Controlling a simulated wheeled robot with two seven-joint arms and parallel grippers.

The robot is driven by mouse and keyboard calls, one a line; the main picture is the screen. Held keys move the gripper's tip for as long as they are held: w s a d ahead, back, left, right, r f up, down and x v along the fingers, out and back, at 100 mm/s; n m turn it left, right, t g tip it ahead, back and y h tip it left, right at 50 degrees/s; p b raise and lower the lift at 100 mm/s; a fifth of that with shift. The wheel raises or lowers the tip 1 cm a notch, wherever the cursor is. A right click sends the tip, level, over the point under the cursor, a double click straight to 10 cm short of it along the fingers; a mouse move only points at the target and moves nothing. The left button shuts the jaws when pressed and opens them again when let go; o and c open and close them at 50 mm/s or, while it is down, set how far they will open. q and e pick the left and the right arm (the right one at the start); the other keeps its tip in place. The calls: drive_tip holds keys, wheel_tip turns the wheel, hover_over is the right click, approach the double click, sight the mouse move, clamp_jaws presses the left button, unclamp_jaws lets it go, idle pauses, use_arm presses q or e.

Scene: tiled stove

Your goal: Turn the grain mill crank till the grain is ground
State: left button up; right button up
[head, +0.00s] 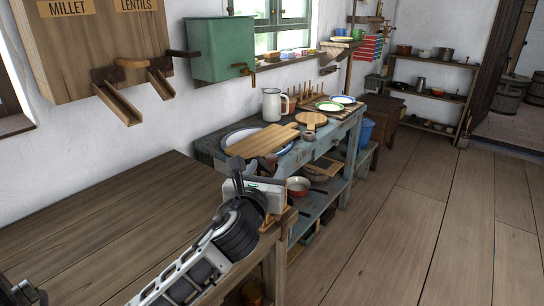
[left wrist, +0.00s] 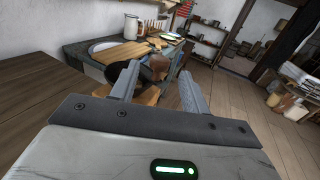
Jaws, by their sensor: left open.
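My left gripper (head: 238,170) is over the near right end of the wooden table, tilted away from me. In the left wrist view its two fingers (left wrist: 160,85) stand apart, with no visible contact on anything. Beyond and between them is a small brown rounded thing (left wrist: 155,68), with light wooden parts (left wrist: 148,97) below it. In the head view, wooden parts (head: 276,218) show at the table's end, partly hidden by the gripper. I cannot tell whether these belong to the grain mill. No crank or grain is clearly visible.
The wooden table (head: 110,215) has a bare top. Beyond it a blue-grey bench (head: 335,135) carries boards (head: 262,142), a white jug (head: 272,104) and plates. A green tank (head: 221,50) and grain bins (head: 95,45) hang on the wall. The floor (head: 400,220) is clear at right.

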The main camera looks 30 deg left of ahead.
sight(270, 161)
use_arm(q)
drive_tip(key=x, duration=0.5)
drive_tip(key=shift+w+a, duration=0.1)
drive_tip(key=shift+w, duration=0.25)
clamp_jaws()
